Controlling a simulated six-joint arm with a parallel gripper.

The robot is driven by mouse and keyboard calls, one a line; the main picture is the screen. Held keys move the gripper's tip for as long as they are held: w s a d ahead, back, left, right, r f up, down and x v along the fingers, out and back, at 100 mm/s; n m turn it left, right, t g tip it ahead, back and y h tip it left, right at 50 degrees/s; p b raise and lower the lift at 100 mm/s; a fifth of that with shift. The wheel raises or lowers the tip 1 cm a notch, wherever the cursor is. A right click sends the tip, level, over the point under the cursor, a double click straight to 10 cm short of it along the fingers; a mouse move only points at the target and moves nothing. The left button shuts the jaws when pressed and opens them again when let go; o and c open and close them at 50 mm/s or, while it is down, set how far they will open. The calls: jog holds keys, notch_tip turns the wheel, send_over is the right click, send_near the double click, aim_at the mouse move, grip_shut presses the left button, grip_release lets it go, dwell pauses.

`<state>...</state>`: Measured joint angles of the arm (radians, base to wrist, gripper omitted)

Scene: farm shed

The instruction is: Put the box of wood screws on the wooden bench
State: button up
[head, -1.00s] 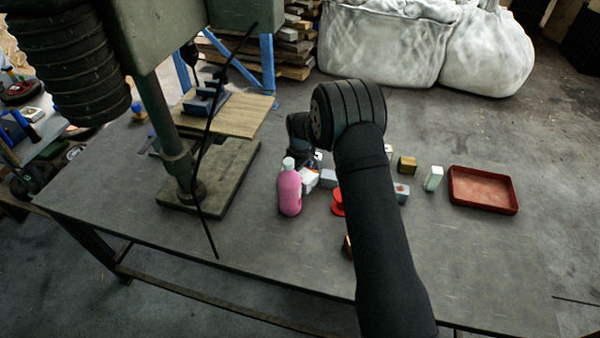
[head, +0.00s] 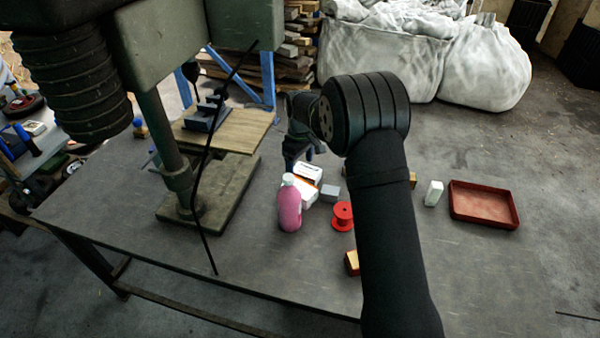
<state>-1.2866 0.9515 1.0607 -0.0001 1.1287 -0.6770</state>
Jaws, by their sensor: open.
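My gripper (head: 303,160) is open and empty, with its fingers pointing down just behind a cluster of small boxes. A white box with a dark mark on top (head: 309,173) is closest to it, and a white and orange box (head: 302,190) is in front. A small grey box (head: 330,193) stands to their right. I cannot read any label, so I cannot tell which one holds the wood screws. A flat wooden board (head: 238,120) lies on the drill press at left; I cannot tell whether it is the wooden bench.
A pink bottle (head: 290,207) and a red spool (head: 343,216) stand in front of the boxes. A wooden block (head: 352,262), a pale green box (head: 434,193) and a red tray (head: 484,220) are also on the grey table (head: 270,255). The drill press (head: 165,140) blocks the left.

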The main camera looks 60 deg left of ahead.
jog(key=shift+r, duration=0.25)
